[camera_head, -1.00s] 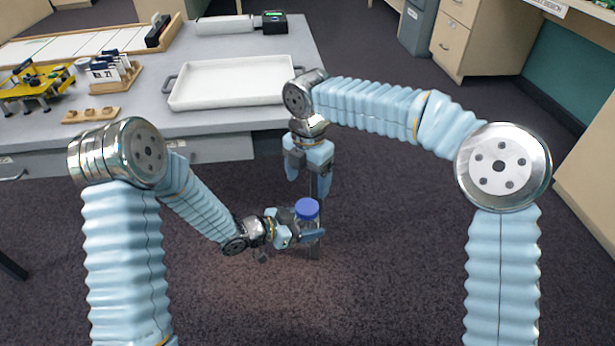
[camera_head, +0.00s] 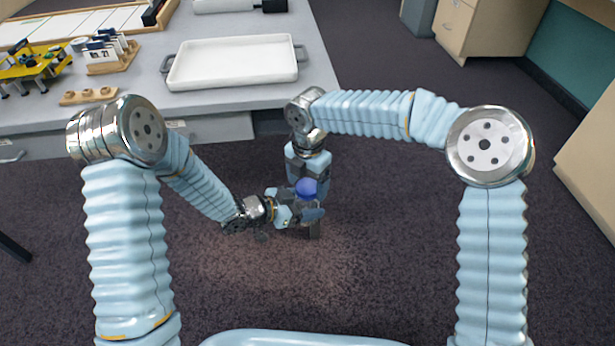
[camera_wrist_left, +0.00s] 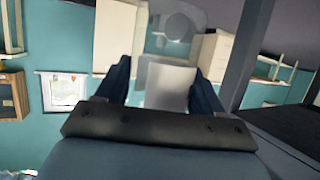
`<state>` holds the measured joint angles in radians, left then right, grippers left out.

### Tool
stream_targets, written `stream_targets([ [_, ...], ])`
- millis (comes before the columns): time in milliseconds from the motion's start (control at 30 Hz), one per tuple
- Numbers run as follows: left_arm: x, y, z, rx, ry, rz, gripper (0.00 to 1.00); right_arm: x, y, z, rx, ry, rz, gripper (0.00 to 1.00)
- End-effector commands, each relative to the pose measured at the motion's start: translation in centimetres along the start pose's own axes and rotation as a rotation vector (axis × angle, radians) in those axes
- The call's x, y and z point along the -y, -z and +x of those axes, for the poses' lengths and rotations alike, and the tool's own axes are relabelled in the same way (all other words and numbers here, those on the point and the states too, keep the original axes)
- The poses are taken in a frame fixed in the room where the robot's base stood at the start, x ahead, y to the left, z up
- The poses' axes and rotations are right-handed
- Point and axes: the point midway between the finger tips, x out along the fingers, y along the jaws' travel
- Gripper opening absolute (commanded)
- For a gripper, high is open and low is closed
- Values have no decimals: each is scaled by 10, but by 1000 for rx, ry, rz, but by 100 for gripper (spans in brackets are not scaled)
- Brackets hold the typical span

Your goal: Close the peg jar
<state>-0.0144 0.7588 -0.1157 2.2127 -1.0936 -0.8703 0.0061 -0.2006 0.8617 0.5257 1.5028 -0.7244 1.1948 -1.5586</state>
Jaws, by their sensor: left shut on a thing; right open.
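The peg jar (camera_head: 307,203) is a small clear jar with a blue lid (camera_head: 306,187) at its top, held over the floor in front of the table. My left gripper (camera_head: 305,214) is shut on the jar's body from the left. In the left wrist view the see-through jar (camera_wrist_left: 166,88) stands between the two dark fingers. My right gripper (camera_head: 307,178) points down at the lid, open, with its fingers around or just behind it. Whether they touch the lid, and whether the lid is fully seated, I cannot tell.
A grey table (camera_head: 215,112) stands beyond my arms. It holds a white tray (camera_head: 235,62), a wooden strip with pegs (camera_head: 88,96), a card rack (camera_head: 112,62) and a yellow model (camera_head: 30,65). Open carpet surrounds the jar.

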Motion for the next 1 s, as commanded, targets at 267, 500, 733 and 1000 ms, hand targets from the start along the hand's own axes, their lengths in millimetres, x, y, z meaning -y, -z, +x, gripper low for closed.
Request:
stream_targets([
  [267,0,0,0,-1,0,0,0,0,0,0,0,1,0,58],
  [500,0,0,0,-1,0,0,0,0,0,0,0,0,0,22],
  [733,0,0,0,-1,0,1,0,0,1,-1,2,1,270,21],
  [1000,0,0,0,-1,-1,1,0,0,1,0,2,0,976,21],
])
